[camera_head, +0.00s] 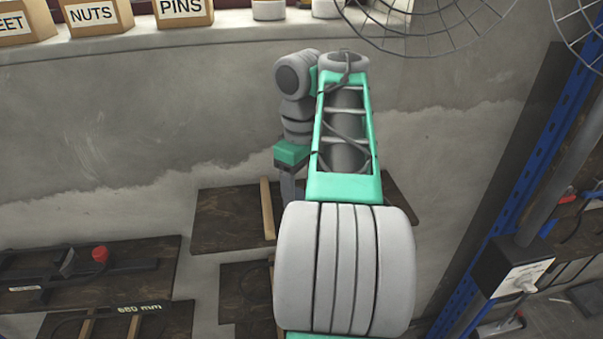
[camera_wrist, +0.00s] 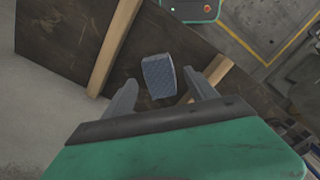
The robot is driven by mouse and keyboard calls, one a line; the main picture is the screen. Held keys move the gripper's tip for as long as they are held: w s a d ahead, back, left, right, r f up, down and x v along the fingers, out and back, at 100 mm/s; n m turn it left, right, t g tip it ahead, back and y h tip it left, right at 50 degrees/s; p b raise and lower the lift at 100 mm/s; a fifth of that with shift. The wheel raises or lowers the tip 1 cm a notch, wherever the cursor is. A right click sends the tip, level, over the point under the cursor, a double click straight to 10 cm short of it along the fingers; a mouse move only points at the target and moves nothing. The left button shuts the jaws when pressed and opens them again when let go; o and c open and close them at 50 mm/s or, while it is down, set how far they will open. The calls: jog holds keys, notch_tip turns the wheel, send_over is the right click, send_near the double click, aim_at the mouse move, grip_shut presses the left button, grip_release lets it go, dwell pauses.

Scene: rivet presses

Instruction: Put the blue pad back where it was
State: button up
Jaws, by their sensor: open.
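The blue pad (camera_wrist: 159,70) is a small grey-blue block with a patterned face, in the middle of the wrist view. It shows against a dark wooden board (camera_wrist: 60,35) with light wood battens (camera_wrist: 116,45). My gripper (camera_wrist: 159,80) is open, with one finger on each side of the pad and a visible gap to each. I cannot tell whether the pad's far side touches the board. In the head view, my gripper (camera_head: 287,187) hangs beside a dark wooden shelf (camera_head: 228,215); the pad is hidden there.
A lower board (camera_head: 240,290) lies under the shelf. At the left, a board (camera_head: 140,255) bears a red knob (camera_head: 100,254). A blue rack upright (camera_head: 520,190) and a switch box (camera_head: 512,268) stand at the right. Labelled boxes (camera_head: 95,14) sit on the ledge above.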

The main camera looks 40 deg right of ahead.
notch_tip(320, 180, up, 12)
jog(key=p, duration=0.9)
jog(key=w+a+f+t, duration=0.1)
jog(key=w+a+f, duration=0.1)
jog(key=a, duration=0.5)
jog(key=w+a+f+t, duration=0.1)
jog(key=w+a+f, duration=0.15)
jog(key=a, duration=0.45)
jog(key=s+a+f+m+t, duration=0.2)
jog(key=a+f, duration=0.4)
jog(key=a, duration=0.3)
jog(key=shift+s+a+f+t, duration=0.4)
jog(key=shift+s+t, duration=0.1)
jog(key=shift+s, duration=0.1)
